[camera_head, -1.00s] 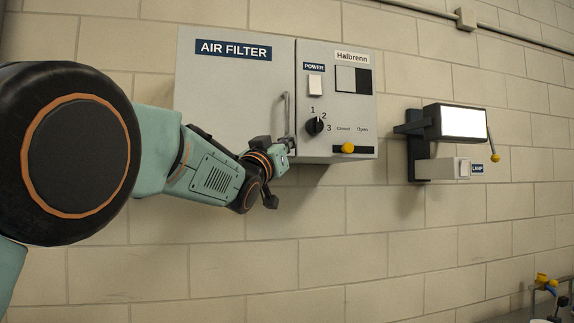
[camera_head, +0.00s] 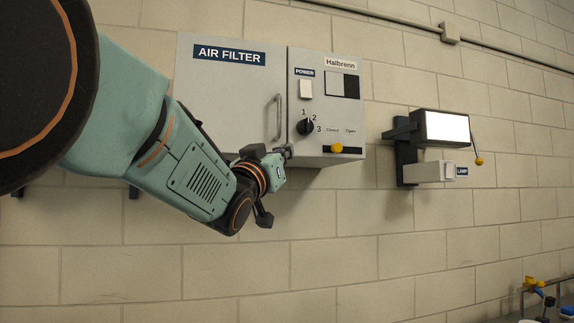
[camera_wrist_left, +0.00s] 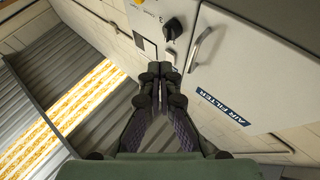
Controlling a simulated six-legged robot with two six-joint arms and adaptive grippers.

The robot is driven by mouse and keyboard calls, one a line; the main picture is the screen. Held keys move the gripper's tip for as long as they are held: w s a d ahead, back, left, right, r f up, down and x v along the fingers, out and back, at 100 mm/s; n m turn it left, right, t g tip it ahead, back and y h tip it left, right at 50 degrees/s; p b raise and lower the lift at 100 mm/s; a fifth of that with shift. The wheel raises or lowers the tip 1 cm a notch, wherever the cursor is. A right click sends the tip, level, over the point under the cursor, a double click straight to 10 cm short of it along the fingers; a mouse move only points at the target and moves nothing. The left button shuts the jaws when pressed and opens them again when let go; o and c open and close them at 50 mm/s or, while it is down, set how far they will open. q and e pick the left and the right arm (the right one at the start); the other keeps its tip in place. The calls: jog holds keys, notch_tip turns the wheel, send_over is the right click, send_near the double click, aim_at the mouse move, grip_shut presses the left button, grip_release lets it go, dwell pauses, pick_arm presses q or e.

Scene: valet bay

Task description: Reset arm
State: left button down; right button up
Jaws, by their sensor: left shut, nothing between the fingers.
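My left gripper (camera_head: 288,150) is at the lower edge of the air filter box (camera_head: 232,92), near the bottom of its door handle (camera_head: 278,117). In the left wrist view my left gripper (camera_wrist_left: 162,72) has its fingers together with nothing between them. The box's door handle (camera_wrist_left: 207,45) and black dial (camera_wrist_left: 172,28) show just beyond the fingertips there. I cannot tell whether the gripper touches the box. My right gripper is not in view.
The box carries a white power switch (camera_head: 306,89), a dial (camera_head: 305,127) and a yellow slider knob (camera_head: 337,147). A lit lamp (camera_head: 440,127) hangs on the wall at right. Yellow and blue fittings (camera_head: 535,287) stand at the lower right.

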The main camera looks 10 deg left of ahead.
pick_arm(q)
jog(key=shift+s+d+f, duration=0.1)
jog(key=shift+s+f, duration=0.25)
jog(key=shift+s, duration=0.3)
